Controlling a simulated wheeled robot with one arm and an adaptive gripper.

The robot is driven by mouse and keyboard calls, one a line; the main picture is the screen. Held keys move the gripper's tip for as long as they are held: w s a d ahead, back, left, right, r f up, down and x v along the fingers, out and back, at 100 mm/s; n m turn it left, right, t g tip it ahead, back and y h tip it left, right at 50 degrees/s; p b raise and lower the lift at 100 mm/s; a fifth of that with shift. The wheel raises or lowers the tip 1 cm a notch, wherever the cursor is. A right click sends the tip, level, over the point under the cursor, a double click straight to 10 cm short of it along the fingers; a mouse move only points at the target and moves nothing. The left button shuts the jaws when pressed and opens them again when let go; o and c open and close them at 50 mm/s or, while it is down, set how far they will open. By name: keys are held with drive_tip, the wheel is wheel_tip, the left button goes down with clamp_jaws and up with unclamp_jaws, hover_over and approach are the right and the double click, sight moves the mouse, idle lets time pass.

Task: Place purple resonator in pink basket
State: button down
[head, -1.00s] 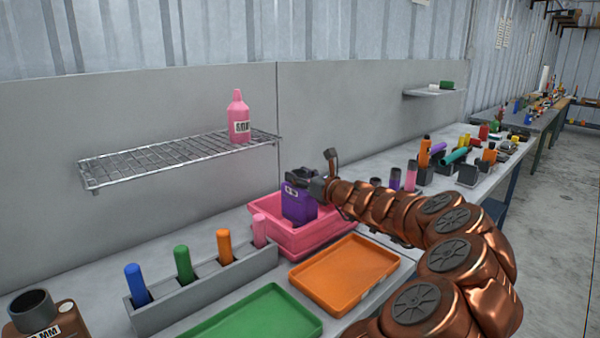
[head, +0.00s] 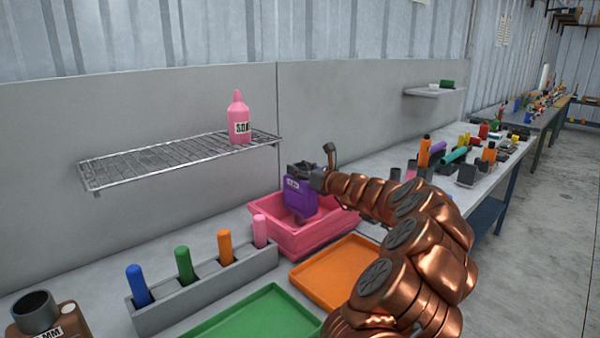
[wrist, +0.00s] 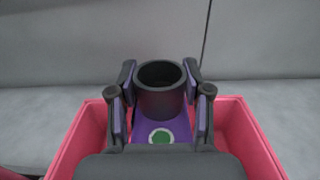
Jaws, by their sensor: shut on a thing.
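The purple resonator (head: 299,197) is a boxy purple part with a white label and a dark round pipe on top. My gripper (head: 303,170) is shut on it near its top. In the wrist view the two fingers stand on either side of the resonator's dark pipe (wrist: 160,98), with a green disc on the purple face. The pink basket (head: 308,238) stands on the bench under the resonator. Its pink walls (wrist: 252,140) show on both sides in the wrist view. The resonator is upright over the basket opening; its lower end is partly hidden, and I cannot tell whether it touches the bottom.
An orange tray (head: 335,262) and a green tray (head: 254,318) lie in front of the basket. A grey rack (head: 205,284) with several coloured cylinders stands to the left. A wire shelf (head: 180,158) with a pink bottle (head: 239,118) hangs on the wall behind.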

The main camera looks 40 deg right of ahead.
drive_tip(key=shift+f, duration=0.5)
drive_tip(key=shift+f, duration=0.1)
drive_tip(key=c, duration=0.5)
unclamp_jaws()
drive_tip(key=shift+s, duration=0.15)
drive_tip(key=s, duration=1.1)
drive_tip(key=shift+s+a+b, duration=0.15)
drive_tip(key=shift+s+b, duration=0.2)
drive_tip(key=shift+s, duration=0.05)
